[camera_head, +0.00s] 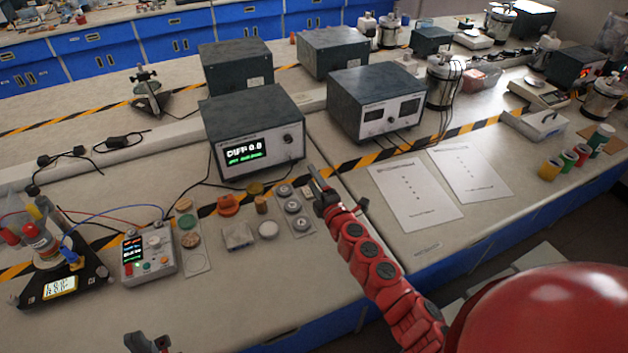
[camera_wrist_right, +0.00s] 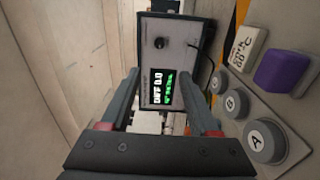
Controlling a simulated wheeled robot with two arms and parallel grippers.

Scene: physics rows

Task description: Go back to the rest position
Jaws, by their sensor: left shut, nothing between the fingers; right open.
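My left gripper (camera_head: 148,343) shows only in part at the bottom edge of the head view. It is shut and empty, and most of its arm is out of view.
The bench holds a box reading DIFF 0.0 (camera_head: 255,130), also in the wrist view (camera_wrist_right: 172,65). A small control box (camera_head: 148,255), several small round pieces, and two paper sheets (camera_head: 414,195) lie around. The front bench (camera_head: 230,300) is bare.

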